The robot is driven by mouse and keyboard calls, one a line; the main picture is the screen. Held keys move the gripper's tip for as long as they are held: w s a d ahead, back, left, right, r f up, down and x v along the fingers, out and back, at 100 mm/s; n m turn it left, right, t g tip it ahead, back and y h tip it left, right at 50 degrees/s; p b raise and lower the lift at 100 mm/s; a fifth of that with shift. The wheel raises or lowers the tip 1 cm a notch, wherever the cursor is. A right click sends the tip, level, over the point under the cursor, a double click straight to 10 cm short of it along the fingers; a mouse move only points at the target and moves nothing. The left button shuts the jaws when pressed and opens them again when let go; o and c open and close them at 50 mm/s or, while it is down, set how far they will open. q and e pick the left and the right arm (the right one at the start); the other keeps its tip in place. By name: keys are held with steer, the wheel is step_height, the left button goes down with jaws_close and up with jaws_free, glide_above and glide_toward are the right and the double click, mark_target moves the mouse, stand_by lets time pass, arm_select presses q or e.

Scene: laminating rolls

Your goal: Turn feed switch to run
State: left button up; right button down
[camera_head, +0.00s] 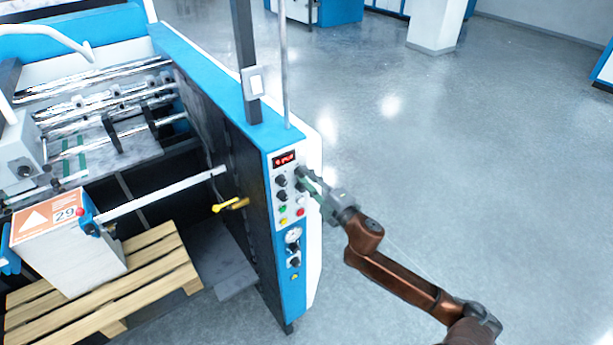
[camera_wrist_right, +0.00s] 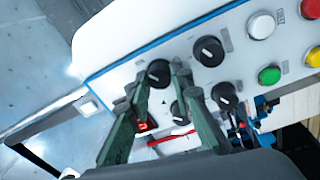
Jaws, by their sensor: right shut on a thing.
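The control panel (camera_head: 291,185) on the end of the blue and white machine carries several black rotary knobs; which label belongs to which knob is too small to read. My right gripper (camera_head: 304,178) reaches it from the right, at the upper right knob. In the right wrist view my right gripper (camera_wrist_right: 153,78) has its green fingers on either side of a black knob (camera_wrist_right: 159,71) with a white pointer mark, shut on it. Another black knob (camera_wrist_right: 208,51) sits beside it, and two more knobs lie close to the right finger. My left gripper is not in view.
A red display (camera_head: 285,159) sits above the knobs. Green (camera_wrist_right: 269,75), white (camera_wrist_right: 261,25) and yellow (camera_wrist_right: 314,57) buttons are near. A yellow handle (camera_head: 230,205) sticks out of the machine's inner side. A wooden pallet (camera_head: 160,262) lies left. The floor to the right is clear.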

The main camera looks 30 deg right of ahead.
steer(key=shift+m, duration=0.3)
steer(key=c, duration=1.7)
jaws_free()
steer(key=s, duration=0.4)
steer(key=s+d, duration=0.1)
steer(key=s, duration=0.3)
steer(key=s+f, duration=0.1)
steer(key=s, duration=0.3)
steer(key=shift+d, duration=0.25)
steer(key=shift+w, duration=0.1)
